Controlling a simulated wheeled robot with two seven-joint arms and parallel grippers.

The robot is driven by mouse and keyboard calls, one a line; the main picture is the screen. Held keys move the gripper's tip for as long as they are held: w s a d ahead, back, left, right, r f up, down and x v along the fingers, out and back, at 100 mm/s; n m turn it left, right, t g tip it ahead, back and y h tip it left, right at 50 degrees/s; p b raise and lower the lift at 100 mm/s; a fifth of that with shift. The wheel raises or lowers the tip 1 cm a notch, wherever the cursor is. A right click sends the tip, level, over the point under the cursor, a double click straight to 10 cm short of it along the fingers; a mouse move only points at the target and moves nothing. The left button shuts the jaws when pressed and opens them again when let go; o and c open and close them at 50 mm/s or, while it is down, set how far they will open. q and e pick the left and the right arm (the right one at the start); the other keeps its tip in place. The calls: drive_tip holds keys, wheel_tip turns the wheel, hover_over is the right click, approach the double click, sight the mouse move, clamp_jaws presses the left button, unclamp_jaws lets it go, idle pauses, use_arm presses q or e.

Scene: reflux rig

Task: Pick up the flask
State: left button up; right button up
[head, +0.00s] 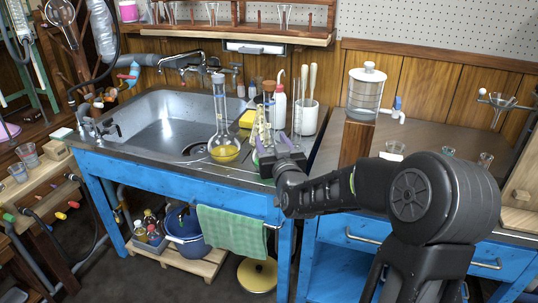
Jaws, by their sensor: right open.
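A clear glass flask (224,152) with a long neck and yellow liquid in its round bottom stands upright at the front right of the steel sink. My right gripper (266,153) is open just to the right of the flask, apart from its bulb. Glassware (262,129) stands behind the gripper, and its lower part is partly hidden. The fingertips are small and hard to make out against it. My left gripper does not show.
The sink basin (150,113) lies left of the flask. A yellow sponge (247,119), small bottles and a white crock (305,117) stand behind. A wooden post (356,142) bears a lidded glass tank (366,92). A green towel (233,230) hangs from the front rail.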

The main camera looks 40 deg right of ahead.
sight(267, 131)
drive_tip(key=shift+w+d, duration=0.2)
drive_tip(key=shift+w, duration=0.2)
drive_tip(key=shift+w, duration=0.1)
drive_tip(key=x, duration=0.5)
drive_tip(key=shift+d, duration=0.15)
drive_tip(key=shift+c, duration=0.4)
clamp_jaws()
idle(0.3)
idle(0.8)
